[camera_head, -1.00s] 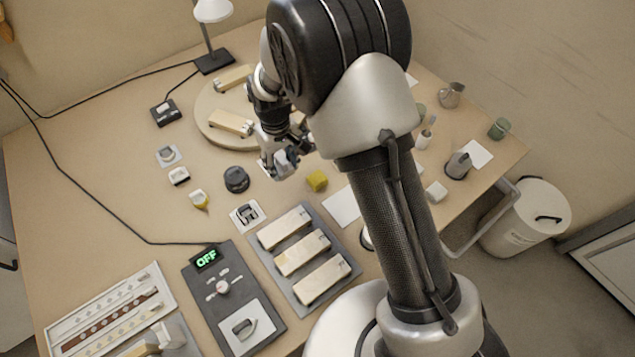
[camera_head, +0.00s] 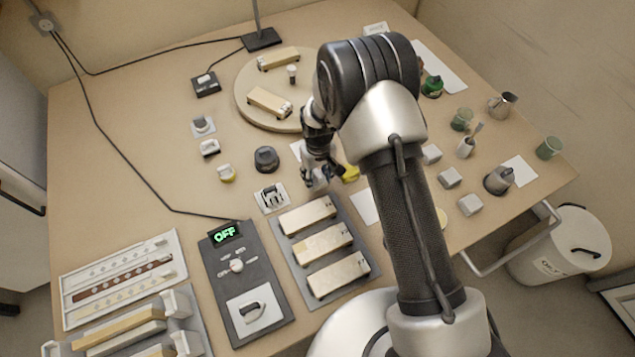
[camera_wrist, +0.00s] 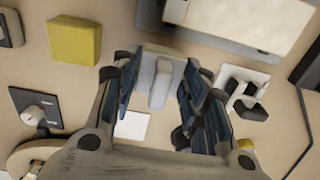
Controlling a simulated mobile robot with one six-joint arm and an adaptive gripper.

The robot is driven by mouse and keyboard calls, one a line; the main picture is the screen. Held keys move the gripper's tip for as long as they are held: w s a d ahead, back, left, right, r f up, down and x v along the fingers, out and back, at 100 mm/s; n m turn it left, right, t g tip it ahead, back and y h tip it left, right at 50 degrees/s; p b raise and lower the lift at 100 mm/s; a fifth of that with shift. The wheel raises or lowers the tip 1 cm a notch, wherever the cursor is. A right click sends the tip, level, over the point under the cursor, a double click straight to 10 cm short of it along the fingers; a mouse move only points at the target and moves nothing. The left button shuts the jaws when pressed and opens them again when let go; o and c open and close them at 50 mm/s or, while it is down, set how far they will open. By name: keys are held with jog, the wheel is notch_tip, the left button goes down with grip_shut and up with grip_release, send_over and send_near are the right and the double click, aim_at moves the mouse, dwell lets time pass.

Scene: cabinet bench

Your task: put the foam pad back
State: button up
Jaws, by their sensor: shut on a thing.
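My gripper (camera_head: 318,182) is above the bench, near the far end of the tray of wooden blocks. In the wrist view, my gripper (camera_wrist: 160,95) is shut on a pale grey piece with a raised ridge (camera_wrist: 161,80), which I take for the foam pad. The fingers hide its sides, and its underside is hidden. A white square (camera_wrist: 132,125) lies bare on the bench below the gripper in the wrist view. It shows partly in the head view (camera_head: 297,149), left of the gripper.
A yellow block (camera_head: 350,174) sits close to the gripper's right. The tray (camera_head: 366,271) holds wooden blocks on the near side. A black clip-like fixture (camera_head: 271,197) and a dark round knob (camera_head: 266,159) stand to the left. Grey blocks (camera_head: 449,177) stand right of my arm.

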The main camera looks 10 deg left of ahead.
aim_at(317, 183)
jog(key=shift+f+b, duration=0.4)
jog(key=shift+f, duration=1.45)
jog(key=shift+f, duration=0.2)
jog(key=o, duration=1)
